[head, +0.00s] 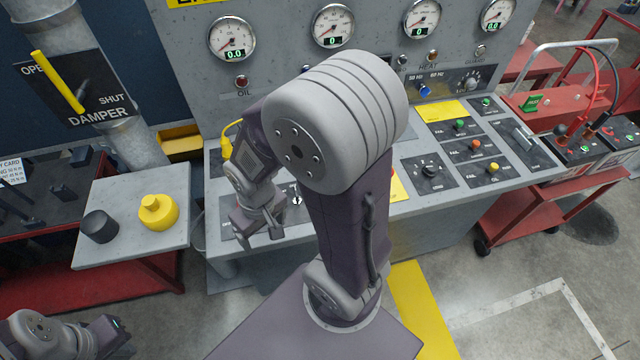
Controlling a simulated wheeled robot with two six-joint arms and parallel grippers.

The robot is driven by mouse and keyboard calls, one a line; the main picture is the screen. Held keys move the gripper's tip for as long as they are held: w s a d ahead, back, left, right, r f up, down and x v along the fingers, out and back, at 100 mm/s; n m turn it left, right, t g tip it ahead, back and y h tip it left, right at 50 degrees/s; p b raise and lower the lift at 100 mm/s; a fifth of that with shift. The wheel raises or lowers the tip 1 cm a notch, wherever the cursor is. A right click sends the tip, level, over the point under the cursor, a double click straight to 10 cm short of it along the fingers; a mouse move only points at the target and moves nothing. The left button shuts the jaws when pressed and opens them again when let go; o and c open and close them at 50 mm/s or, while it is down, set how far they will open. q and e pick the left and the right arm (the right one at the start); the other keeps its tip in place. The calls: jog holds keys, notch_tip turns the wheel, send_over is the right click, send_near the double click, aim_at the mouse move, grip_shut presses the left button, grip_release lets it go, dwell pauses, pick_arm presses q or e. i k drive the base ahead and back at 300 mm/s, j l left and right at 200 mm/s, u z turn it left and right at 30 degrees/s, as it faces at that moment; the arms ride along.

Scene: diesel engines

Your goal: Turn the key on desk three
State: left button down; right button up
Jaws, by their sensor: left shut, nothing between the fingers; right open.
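The grey control desk (435,205) fills the middle, with gauges on its upright back panel. No desk number is readable. A dark switch plate (228,222) lies at the left end of its sloped top, largely hidden by my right arm. A small pale round fitting (297,200) shows on it; I cannot tell whether it is the key. My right gripper (262,228) is open and empty, pointing down over this plate; whether it touches anything is unclear. My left gripper (112,342) is shut and empty at the bottom left, away from the desk.
A side table (120,190) at left carries a black knob and a yellow knob (158,212). A damper pipe with a yellow lever (57,80) stands behind it. A yellow-topped lever (228,142) rises at the desk's left end. A red cart (570,95) stands at right.

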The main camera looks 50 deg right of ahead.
aim_at(297, 200)
jog(key=z, duration=1.5)
